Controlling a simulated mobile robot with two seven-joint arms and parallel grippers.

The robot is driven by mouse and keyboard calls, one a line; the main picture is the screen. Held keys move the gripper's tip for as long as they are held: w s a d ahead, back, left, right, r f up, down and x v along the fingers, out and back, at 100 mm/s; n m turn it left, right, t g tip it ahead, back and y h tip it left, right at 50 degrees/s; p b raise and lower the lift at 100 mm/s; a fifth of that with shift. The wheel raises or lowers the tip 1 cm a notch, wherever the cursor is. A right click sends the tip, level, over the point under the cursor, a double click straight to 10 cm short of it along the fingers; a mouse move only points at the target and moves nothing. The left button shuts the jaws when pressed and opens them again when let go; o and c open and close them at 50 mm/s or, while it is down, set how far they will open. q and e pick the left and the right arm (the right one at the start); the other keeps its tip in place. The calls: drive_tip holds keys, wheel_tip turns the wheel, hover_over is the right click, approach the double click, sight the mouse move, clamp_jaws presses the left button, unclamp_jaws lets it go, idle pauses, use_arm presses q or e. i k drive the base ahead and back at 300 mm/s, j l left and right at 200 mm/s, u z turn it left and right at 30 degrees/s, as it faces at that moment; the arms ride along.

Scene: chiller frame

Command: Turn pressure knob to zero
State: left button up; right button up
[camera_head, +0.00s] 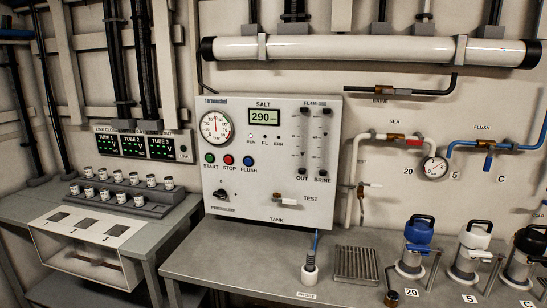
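The control panel (262,228) is a light grey box on the back wall, upright behind the counter. A small black knob (221,194) sits at its lower left, with a small mark above it and a label below that is too small to read surely. Which way the knob points is hard to tell. A round white dial gauge (216,127) is above it at the upper left. Green, red and blue buttons lie between gauge and knob. Neither of my grippers shows in this view, and nothing touches the knob.
The grey counter (225,262) in front of the panel is mostly clear. A white probe (310,270) and a grated drain (356,264) stand toward its middle. Several lidded containers, one with a blue top (418,235), line the right. A vial rack (122,192) is at left.

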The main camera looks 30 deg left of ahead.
sight(221, 193)
drive_tip(key=u, duration=1.25)
drive_tip(key=i+j, duration=0.15)
drive_tip(key=j, duration=0.2)
drive_tip(key=i+j+z, duration=0.1)
drive_tip(key=j, duration=0.2)
drive_tip(key=i+j, duration=0.2)
drive_tip(key=j, duration=0.15)
drive_tip(key=i+j+z, duration=0.1)
drive_tip(key=j, duration=0.25)
drive_tip(key=i+j, duration=0.2)
drive_tip(key=j, duration=0.15)
